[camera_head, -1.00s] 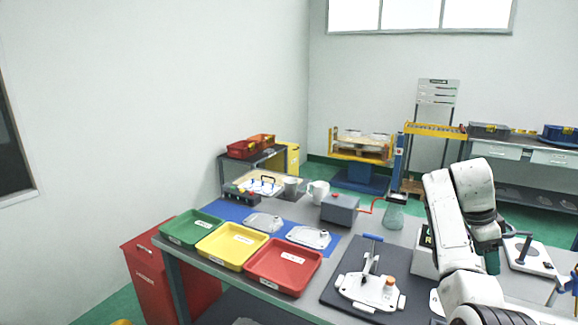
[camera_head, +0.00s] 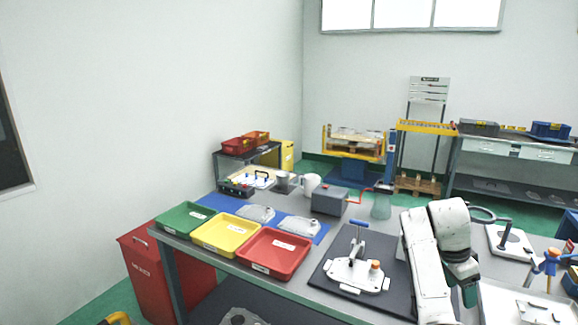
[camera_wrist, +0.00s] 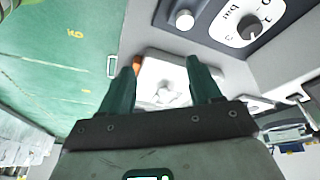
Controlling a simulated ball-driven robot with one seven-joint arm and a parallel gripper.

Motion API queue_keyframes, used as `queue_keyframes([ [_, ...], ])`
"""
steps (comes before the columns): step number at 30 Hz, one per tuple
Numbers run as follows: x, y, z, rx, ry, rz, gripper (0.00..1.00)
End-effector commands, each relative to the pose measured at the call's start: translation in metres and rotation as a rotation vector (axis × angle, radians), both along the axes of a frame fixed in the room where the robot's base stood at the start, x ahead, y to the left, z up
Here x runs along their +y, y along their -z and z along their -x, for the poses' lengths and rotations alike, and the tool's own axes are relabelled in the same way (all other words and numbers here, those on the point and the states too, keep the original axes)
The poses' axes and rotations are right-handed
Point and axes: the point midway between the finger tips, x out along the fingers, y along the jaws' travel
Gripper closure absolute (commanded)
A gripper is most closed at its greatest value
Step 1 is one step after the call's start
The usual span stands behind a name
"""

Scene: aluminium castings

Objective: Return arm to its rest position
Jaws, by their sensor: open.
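My gripper (camera_wrist: 160,82) shows in the wrist view with its two dark green fingers spread apart. Nothing is between the fingertips; a white fixture (camera_wrist: 160,88) lies beyond them. In the head view my white arm is bent at the lower right, over the right part of the workbench, and the gripper is mostly hidden behind it. A white clamp fixture (camera_head: 356,276) with a blue-handled lever stands on a dark mat (camera_head: 318,279) to the left of my arm.
Green (camera_head: 187,218), yellow (camera_head: 226,235) and red (camera_head: 273,254) trays line the bench's front left. Castings (camera_head: 299,227) lie on a blue mat behind them. A stand with a ring (camera_head: 510,240) is right of my arm.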

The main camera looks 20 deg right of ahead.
Motion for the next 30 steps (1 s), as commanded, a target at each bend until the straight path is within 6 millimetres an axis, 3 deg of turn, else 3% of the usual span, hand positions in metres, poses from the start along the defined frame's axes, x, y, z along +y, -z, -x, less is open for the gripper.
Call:
queue_keyframes([
  [8, 0.069, 0.103, 0.028, 0.048, -0.349, -0.069, 0.37],
  [14, 0.13, 0.168, 0.068, 0.082, -0.672, -0.124, 0.37],
  [18, 0.174, 0.206, 0.105, 0.104, -0.917, -0.162, 0.37],
  [24, 0.234, 0.243, 0.168, 0.127, -1.274, -0.213, 0.37],
  [30, 0.281, 0.256, 0.23, 0.134, -1.6, -0.255, 0.37],
])
